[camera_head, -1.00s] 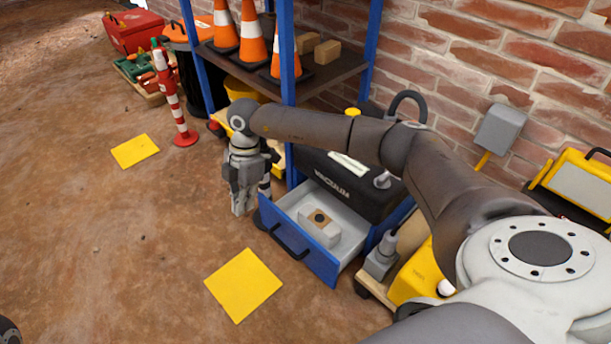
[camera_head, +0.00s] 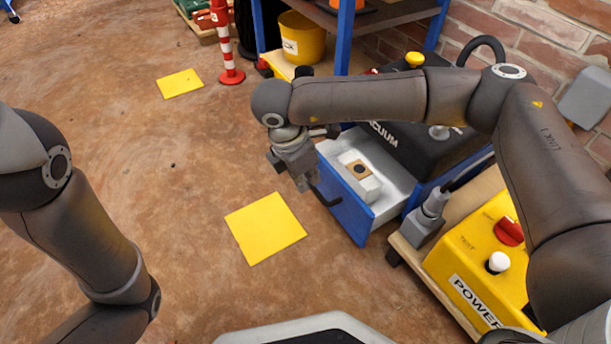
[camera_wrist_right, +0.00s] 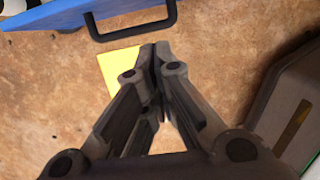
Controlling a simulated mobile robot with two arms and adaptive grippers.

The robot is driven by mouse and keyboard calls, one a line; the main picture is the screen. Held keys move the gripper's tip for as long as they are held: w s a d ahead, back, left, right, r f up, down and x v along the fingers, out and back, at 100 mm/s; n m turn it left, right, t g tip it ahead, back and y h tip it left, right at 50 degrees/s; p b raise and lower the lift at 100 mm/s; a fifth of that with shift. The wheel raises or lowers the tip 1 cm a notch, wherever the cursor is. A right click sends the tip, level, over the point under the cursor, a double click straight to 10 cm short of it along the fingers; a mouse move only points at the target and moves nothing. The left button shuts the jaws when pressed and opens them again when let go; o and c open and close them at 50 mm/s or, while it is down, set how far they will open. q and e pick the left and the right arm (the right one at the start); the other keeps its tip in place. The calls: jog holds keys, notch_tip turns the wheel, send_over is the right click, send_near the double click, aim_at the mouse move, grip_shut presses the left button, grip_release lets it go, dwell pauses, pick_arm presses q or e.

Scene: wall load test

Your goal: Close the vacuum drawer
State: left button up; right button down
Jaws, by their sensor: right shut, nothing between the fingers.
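The vacuum drawer (camera_head: 347,197) has a blue front and a light grey inside, and it stands pulled open below the black vacuum unit (camera_head: 410,150). A white block with a brown top (camera_head: 359,177) lies in it. The black handle (camera_head: 325,196) is on the drawer front. My right gripper (camera_head: 302,186) is shut and empty, close in front of the drawer's left part. In the right wrist view the shut fingers (camera_wrist_right: 154,48) are just below the handle (camera_wrist_right: 130,30), apart from it in the picture. My left arm shows at the left; its gripper is out of view.
A yellow power box (camera_head: 485,255) on a wooden base stands right of the drawer. A blue-framed shelf (camera_head: 345,40) and yellow bucket (camera_head: 301,38) stand behind. A yellow floor square (camera_head: 265,228) lies in front; the dirt floor there is clear.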

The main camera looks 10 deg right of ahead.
aim_at(322, 197)
jog(key=d+f+b, duration=0.2)
jog(key=f+b, duration=0.1)
jog(key=w+d+f+b, duration=0.1)
jog(key=shift+w+f, duration=0.1)
jog(key=shift+f, duration=0.25)
jog(key=shift+w+d+r+b, duration=0.1)
jog(key=shift+w+d+b, duration=0.05)
jog(key=shift+d+b, duration=0.3)
jog(key=shift+w+d+r+b, duration=0.1)
jog(key=shift+w+d+b, duration=0.05)
jog(key=shift+d+b, duration=0.2)
jog(key=shift+w+d, duration=0.1)
